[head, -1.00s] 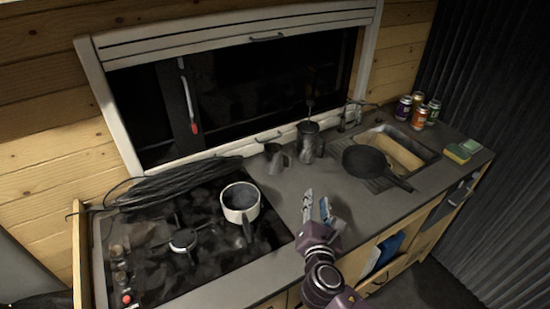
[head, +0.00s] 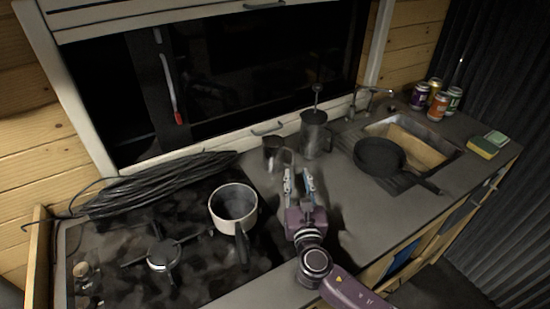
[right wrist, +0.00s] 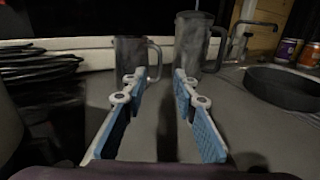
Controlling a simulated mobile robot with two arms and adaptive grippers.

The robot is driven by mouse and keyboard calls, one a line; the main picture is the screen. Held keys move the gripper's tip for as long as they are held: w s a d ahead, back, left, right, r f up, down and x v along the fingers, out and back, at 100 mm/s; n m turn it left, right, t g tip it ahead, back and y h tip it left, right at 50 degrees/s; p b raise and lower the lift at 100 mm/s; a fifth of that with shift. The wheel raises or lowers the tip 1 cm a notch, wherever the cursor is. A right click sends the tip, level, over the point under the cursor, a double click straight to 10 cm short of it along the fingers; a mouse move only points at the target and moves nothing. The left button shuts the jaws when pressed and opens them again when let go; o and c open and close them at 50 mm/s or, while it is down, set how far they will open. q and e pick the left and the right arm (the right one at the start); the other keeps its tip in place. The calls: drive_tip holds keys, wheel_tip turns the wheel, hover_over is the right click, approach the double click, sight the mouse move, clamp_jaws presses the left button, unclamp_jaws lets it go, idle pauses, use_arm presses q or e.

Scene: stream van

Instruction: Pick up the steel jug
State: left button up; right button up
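The small steel jug (head: 272,153) stands upright on the counter below the window, its handle towards my right gripper. In the right wrist view the jug (right wrist: 129,58) is just left of centre, with its handle ahead of the gap between the fingers. My right gripper (head: 298,174) is open and empty, just in front of the jug and apart from it. Its two blue-padded fingers also show in the right wrist view (right wrist: 158,80). My left gripper is not in view.
A taller press-like pot (head: 314,136) with a plunger stands close right of the jug. A saucepan (head: 234,205) sits on the hob, with coiled cable (head: 160,185) behind. A frying pan (head: 380,156) lies by the sink (head: 447,154). Cans (head: 437,108) stand far right.

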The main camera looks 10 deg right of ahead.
sight(294, 158)
drive_tip(key=shift+w+r, duration=0.15)
drive_tip(key=shift+w, duration=0.4)
drive_tip(key=shift+w+r, duration=0.15)
drive_tip(key=shift+w, duration=0.35)
drive_tip(key=shift+w+d+f+p, duration=0.1)
drive_tip(key=shift+w+p, duration=0.25)
drive_tip(key=shift+w, duration=0.85)
drive_tip(key=shift+w+d+f+p, duration=0.1)
drive_tip(key=shift+w+p, duration=0.2)
drive_tip(key=shift+w, duration=0.9)
drive_tip(key=shift+c, duration=0.6)
clamp_jaws()
drive_tip(key=shift+r, duration=0.1)
